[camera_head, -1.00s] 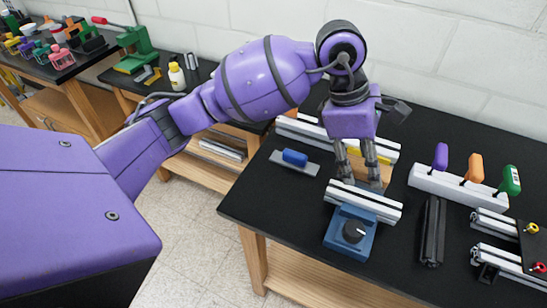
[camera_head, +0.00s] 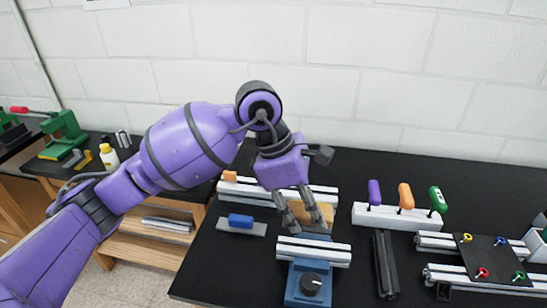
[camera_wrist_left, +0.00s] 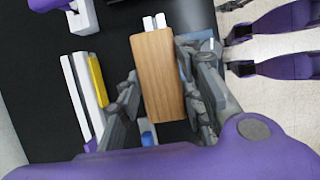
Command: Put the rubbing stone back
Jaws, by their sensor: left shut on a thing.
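My left gripper (camera_head: 307,222) is shut on a tan, wood-grained block (camera_wrist_left: 158,75). In the left wrist view the block lies lengthwise between the two fingers, one along each long side. In the head view the block (camera_head: 311,210) shows partly behind the fingers, low over the bench or on it; I cannot tell which. A flat grey plate with a blue grip (camera_head: 241,221) lies on the bench to the left. I cannot tell for sure whether the block or this plate is the rubbing stone. My right gripper is not in view.
A blue box with a black dial (camera_head: 308,284) stands in front, close to an aluminium profile (camera_head: 314,250). A white rack (camera_head: 395,217) with purple, orange and green handles stands right. Dark profiles (camera_head: 385,265) lie before it. The black bench (camera_head: 480,190) is clear at the back right.

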